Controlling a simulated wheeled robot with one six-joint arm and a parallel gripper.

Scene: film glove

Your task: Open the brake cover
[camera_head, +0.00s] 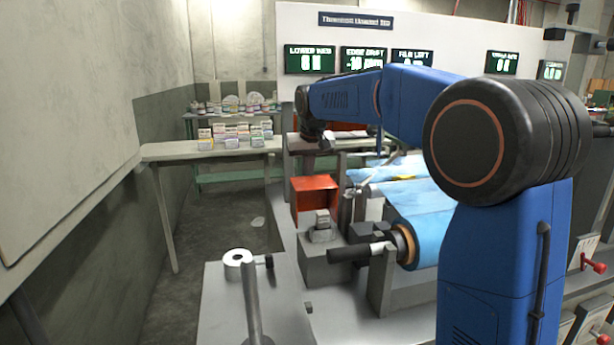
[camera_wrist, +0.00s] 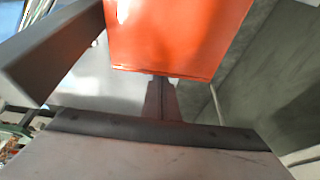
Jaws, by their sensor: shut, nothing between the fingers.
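An orange-red box-like cover (camera_head: 315,197), which I take for the brake cover, stands upright behind a small grey block (camera_head: 320,243) in the head view. Its darker, hollow-looking face is turned to the camera. My gripper (camera_head: 325,144) is above and behind it, small and partly dark against the machine. In the wrist view my gripper (camera_wrist: 161,80) is shut and empty. Its fingertips are at the lower edge of an orange panel (camera_wrist: 178,35). Whether they touch it, and whether this panel is the same cover, I cannot tell.
A roller with blue film (camera_head: 425,225) lies right of the block. A white roll (camera_head: 238,258) and a grey post (camera_head: 252,300) stand on the front plate. A table with small boxes (camera_head: 205,150) is behind left. A grey beam (camera_wrist: 50,50) is close left in the wrist view.

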